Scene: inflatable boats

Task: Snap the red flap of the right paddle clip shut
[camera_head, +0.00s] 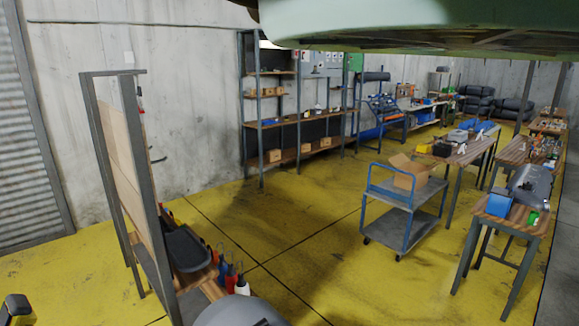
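I cannot make out the right paddle clip or its red flap in this view. A wooden workbench (200,302) with a tall panel frame (128,150) stands at the lower left. On it lies a dark, shallow object (188,248). A rounded grey shape (235,314) at the bottom edge is cut off, and I cannot tell what it is. My gripper is not clearly seen anywhere.
Several bottles, red, blue and white (242,287), stand on the bench. A blue cart (408,222) carries a cardboard box (410,172). Tables (520,222) line the right; shelves (270,125) stand at the back. Yellow floor (300,235) is open between. A green shape (400,18) overhangs the top.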

